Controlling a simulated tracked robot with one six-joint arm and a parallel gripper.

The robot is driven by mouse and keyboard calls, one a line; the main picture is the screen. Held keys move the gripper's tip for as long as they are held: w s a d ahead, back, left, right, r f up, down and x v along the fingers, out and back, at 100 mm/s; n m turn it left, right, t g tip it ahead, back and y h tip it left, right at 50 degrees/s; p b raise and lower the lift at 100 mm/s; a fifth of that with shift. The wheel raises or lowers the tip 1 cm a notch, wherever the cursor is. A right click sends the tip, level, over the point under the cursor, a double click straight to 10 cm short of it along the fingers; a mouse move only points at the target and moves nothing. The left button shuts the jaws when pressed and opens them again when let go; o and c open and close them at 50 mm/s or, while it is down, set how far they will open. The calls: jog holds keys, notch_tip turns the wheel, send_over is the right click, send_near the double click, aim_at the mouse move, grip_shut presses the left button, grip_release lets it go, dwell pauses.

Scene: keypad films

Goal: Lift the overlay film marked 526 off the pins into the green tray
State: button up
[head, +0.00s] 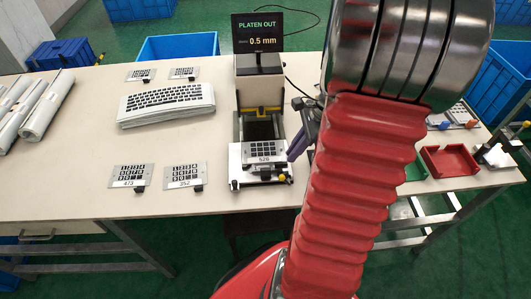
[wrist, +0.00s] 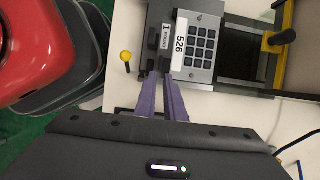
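The film marked 526 (head: 264,148) is a grey keypad sheet lying on the light fixture plate in front of the press. It also shows in the wrist view (wrist: 200,45), with dark parts beside its label. My gripper (wrist: 164,78) has purple fingers close together, a thin gap between them, and their tips are at the dark parts by the film's edge. In the head view my gripper (head: 293,155) is at the right side of the film. Whether the tips touch or hold anything I cannot tell. The green tray (head: 414,172) is partly hidden behind my arm. The pins are hard to make out.
Films marked 473 (head: 131,177) and 252 (head: 184,176) lie to the left, with more films behind the keyboard overlays (head: 166,104). A red tray (head: 450,161) stands right of the green one. The press display (head: 259,32) reads PLATEN OUT, 0.5 mm. A yellow knob (wrist: 126,56) stands beside the fixture.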

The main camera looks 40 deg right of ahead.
aim_at(283, 165)
jog(key=x, duration=0.4)
jog(key=shift+a+f, duration=0.15)
dwell(0.4)
grip_shut()
notch_tip(283, 165, up, 10)
dwell(0.8)
jog(key=shift+w, duration=0.1)
dwell(0.4)
